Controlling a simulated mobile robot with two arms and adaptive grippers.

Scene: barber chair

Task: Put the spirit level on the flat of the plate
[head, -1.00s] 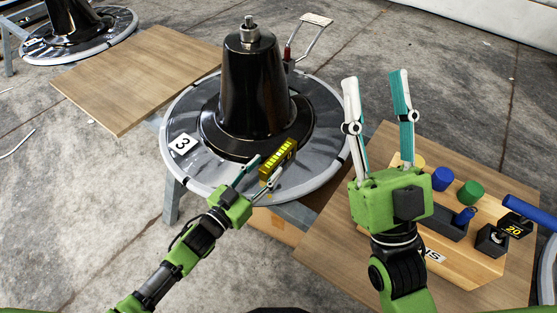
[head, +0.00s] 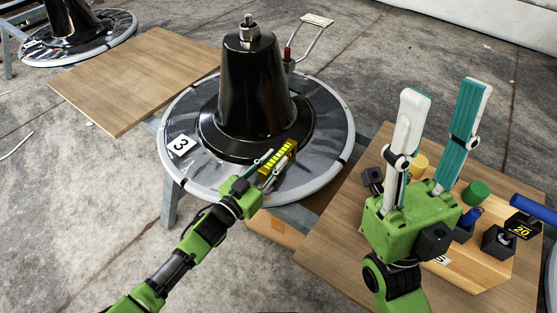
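The yellow spirit level (head: 286,151) is at the front right of the grey round plate (head: 325,165), beside the foot of the black cone. It appears to lie on the plate's flat rim. My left gripper (head: 280,154) is at the level, its fingers reaching along and over its near end. The fingers hide part of the level, and I cannot tell whether they grip it. My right gripper (head: 446,98) is open and empty, fingers pointing up, above the wooden board at the right.
The tall black cone (head: 255,90) stands in the middle of the plate. A wooden board (head: 135,80) is at the left. Green (head: 476,192) and yellow (head: 418,165) cylinders and a "20" block (head: 520,228) are at the right.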

